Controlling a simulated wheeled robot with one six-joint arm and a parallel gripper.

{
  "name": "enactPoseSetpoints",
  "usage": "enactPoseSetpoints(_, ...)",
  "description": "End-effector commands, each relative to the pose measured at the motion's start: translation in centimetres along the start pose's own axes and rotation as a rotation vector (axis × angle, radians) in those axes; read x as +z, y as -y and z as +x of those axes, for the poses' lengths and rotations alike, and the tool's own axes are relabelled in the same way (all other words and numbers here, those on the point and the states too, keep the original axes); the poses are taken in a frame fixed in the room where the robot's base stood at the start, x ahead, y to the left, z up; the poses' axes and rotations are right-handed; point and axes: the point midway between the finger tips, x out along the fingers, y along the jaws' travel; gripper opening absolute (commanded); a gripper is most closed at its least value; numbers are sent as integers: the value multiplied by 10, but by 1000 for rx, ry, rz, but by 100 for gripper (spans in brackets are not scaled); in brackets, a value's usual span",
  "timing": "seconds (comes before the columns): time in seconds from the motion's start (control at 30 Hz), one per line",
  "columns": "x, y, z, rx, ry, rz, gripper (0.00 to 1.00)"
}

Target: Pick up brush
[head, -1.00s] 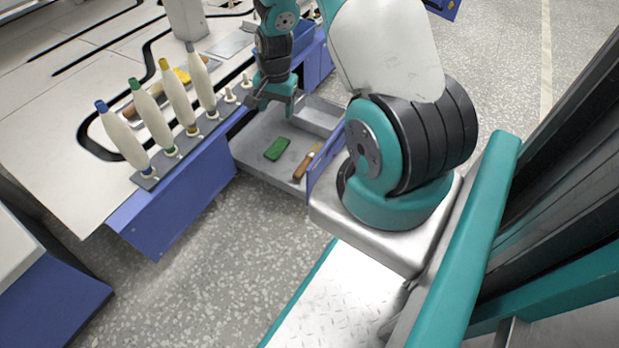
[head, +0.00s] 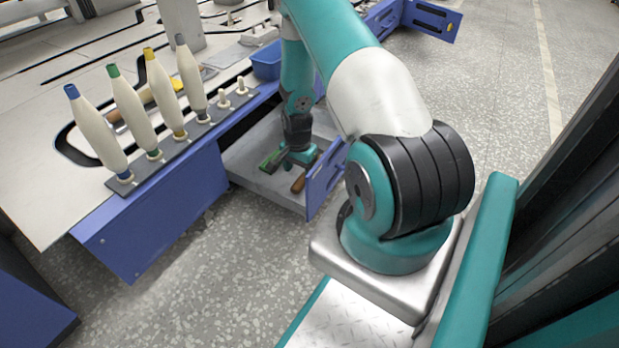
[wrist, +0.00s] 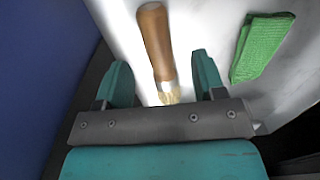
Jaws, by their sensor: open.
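The brush (wrist: 156,45) lies on the pale drawer floor, with a brown wooden handle, a metal band and light bristles. In the wrist view its bristle end points toward my gripper (wrist: 161,72), between the two teal fingers. My gripper is open, with a finger on each side of the brush and nothing held. I cannot tell how far above the brush the fingers are. In the head view part of the brown handle (head: 298,184) shows below my gripper (head: 291,160); the rest is hidden.
A green cloth or pad (wrist: 262,46) lies right of the brush. On the table, a rack (head: 180,143) holds several bobbins. A blue bin (head: 267,62) stands behind it.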

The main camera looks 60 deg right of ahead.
Motion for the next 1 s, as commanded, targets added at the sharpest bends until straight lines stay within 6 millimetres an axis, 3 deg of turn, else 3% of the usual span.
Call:
enactPoseSetpoints(0.17, -1, 0, 9, -1, 0, 0, 63)
enactPoseSetpoints(0.5, -4, -4, 53, 0, -1, -1, 63)
enactPoseSetpoints(0.77, -4, -3, 53, 0, -1, -2, 63)
enactPoseSetpoints(0.87, -4, -4, 53, 1, -1, -2, 45)
enactPoseSetpoints(1.0, -4, -4, 53, 1, -1, -2, 13)
